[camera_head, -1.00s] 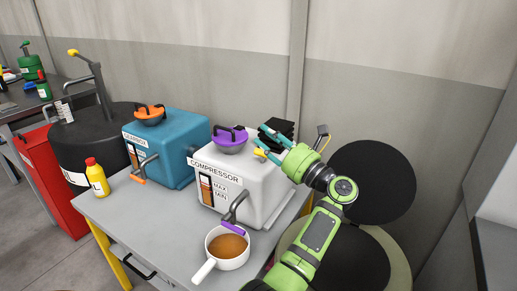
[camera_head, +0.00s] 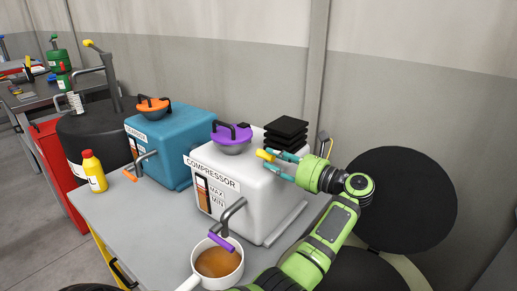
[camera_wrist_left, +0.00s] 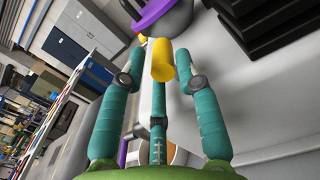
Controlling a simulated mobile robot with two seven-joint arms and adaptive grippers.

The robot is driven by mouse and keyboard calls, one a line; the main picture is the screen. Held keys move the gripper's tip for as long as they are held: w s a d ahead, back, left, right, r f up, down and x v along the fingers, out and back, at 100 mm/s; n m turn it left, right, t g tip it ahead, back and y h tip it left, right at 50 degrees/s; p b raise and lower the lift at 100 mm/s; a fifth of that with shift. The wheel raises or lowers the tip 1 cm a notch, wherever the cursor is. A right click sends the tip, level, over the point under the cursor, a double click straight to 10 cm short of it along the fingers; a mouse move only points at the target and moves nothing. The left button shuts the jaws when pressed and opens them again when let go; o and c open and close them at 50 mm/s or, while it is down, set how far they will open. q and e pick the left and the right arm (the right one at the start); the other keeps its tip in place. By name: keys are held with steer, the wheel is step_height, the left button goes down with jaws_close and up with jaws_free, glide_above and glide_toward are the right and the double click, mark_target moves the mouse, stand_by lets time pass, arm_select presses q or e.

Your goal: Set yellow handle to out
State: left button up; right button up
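My left gripper (camera_head: 273,163) is over the top of the white compressor (camera_head: 262,195), with its teal fingers pointing left. A yellow cylindrical grip (camera_head: 265,155) is at its fingertips. In the left wrist view the yellow grip (camera_wrist_left: 161,60) lies between the two outer fingers, above the middle finger. I cannot tell whether the fingers press on it or what it is attached to. Another yellow-ended handle (camera_head: 88,44) tops the bent pump lever on the black barrel at the left. My right gripper is not in view.
A purple-handled cap (camera_head: 231,136) and a black stack (camera_head: 286,133) are close to the gripper. A blue box (camera_head: 180,145), a yellow bottle (camera_head: 93,171) and a white pot (camera_head: 218,266) of brown liquid share the grey table (camera_head: 150,226). A wall stands behind.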

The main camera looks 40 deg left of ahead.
mark_target(258, 151)
arm_select(q)
steer(key=a, duration=0.2)
steer(key=a+p, duration=0.1)
steer(key=a, duration=0.1)
steer(key=shift+s+a, duration=0.2)
steer(key=shift+a, duration=0.2)
steer(key=shift+a+f, duration=0.1)
steer(key=shift+a, duration=0.65)
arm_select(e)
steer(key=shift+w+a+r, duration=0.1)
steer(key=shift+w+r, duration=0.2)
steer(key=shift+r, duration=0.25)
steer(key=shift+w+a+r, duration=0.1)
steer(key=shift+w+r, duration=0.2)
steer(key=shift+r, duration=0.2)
arm_select(q)
steer(key=shift+c, duration=0.4)
jaws_close()
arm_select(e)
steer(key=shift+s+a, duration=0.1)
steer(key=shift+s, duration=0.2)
